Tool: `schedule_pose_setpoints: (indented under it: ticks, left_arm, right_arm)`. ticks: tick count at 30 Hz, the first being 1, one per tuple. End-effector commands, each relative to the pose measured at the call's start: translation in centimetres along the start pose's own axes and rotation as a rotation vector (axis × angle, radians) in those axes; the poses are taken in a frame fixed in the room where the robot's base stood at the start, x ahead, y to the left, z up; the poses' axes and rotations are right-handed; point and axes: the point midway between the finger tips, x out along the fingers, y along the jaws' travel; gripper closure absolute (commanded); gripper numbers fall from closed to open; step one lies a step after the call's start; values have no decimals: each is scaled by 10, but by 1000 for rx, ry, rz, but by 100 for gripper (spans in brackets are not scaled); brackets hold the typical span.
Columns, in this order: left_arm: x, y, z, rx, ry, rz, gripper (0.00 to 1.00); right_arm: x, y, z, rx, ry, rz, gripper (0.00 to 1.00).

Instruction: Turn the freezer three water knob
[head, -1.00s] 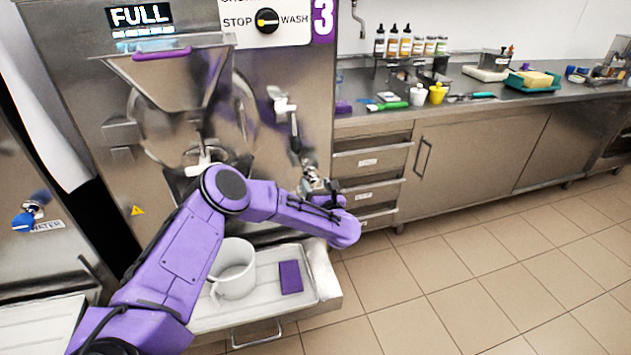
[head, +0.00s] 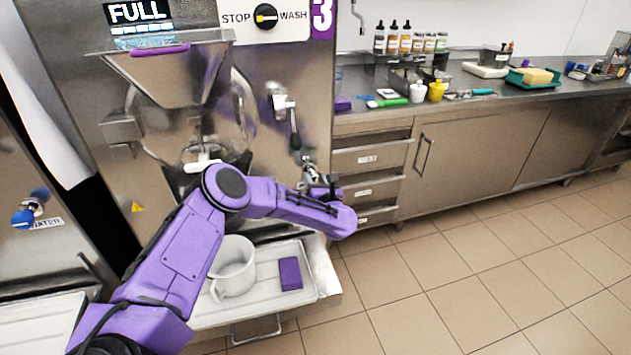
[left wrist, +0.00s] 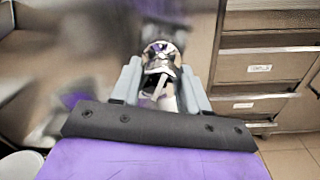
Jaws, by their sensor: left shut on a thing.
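Freezer three (head: 290,190), marked by a purple 3, is the steel machine in front of me. Its water knob (left wrist: 160,50) shows in the left wrist view as a shiny metal fitting with a little purple on it. My left gripper (left wrist: 160,88) is shut on the knob, one grey finger on each side. In the head view my left gripper (head: 314,174) is at the freezer's right edge, below a dark hanging lever, and the knob is mostly hidden there. My right gripper is not in view.
Below my arm, a tray (head: 210,316) holds a white pitcher (head: 232,268) and a purple block (head: 290,273). Drawers (head: 372,158) stand close on the right. The tiled floor is clear.

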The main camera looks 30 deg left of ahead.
Motion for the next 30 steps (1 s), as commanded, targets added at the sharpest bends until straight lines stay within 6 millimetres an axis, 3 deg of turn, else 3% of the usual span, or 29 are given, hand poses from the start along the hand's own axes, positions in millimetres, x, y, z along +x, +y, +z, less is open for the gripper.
schedule_pose_setpoints:
  ticks: [30]
  left_arm:
    - [0,-1,-1,870,-40,12,86]
  right_arm:
    - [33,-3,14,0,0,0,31]
